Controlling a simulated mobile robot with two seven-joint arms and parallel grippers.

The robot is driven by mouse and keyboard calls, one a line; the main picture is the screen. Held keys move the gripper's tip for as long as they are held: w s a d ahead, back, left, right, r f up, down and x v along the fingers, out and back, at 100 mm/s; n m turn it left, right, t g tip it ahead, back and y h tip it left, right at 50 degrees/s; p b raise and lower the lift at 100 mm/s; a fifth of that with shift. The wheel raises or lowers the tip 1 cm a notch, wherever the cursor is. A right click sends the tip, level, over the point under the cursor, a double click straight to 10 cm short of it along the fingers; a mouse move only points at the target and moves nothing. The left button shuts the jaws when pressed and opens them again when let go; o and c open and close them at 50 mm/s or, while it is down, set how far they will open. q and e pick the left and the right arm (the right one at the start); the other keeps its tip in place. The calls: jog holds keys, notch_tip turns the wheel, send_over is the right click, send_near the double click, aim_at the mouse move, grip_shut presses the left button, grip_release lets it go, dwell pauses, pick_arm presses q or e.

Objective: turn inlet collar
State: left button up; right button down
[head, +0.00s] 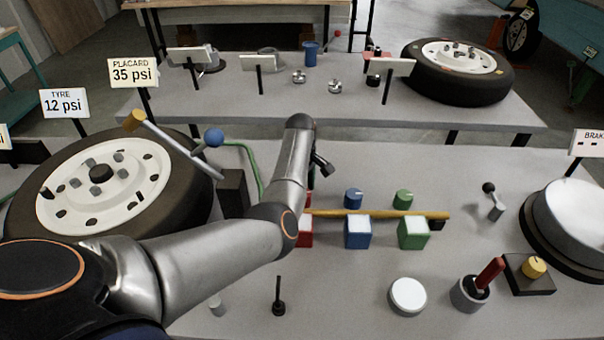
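A yellow pipe (385,213) runs left to right on the near bench. A blue block (358,238) with a blue knob (353,198) and a green block (413,238) with a green knob (403,197) stand along it. A red block (305,238) is partly hidden by my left arm. A dark piece (437,224) sits at the pipe's right end. I cannot tell which part is the inlet collar. My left arm reaches in from the left and bends up beside the red block. My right gripper is out of view.
A tyre (192,215) lies at the left, with a blue ball (213,137) on a rod beside it. A white disc (407,295), a grey cup with a red handle (490,272) and a brake drum (575,215) are at the right. A second bench stands behind.

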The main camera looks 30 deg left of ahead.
pick_arm(q)
notch_tip(320, 180, up, 10)
jog(key=shift+s+r, duration=0.2)
jog(key=shift+r, duration=0.05)
dwell(0.5)
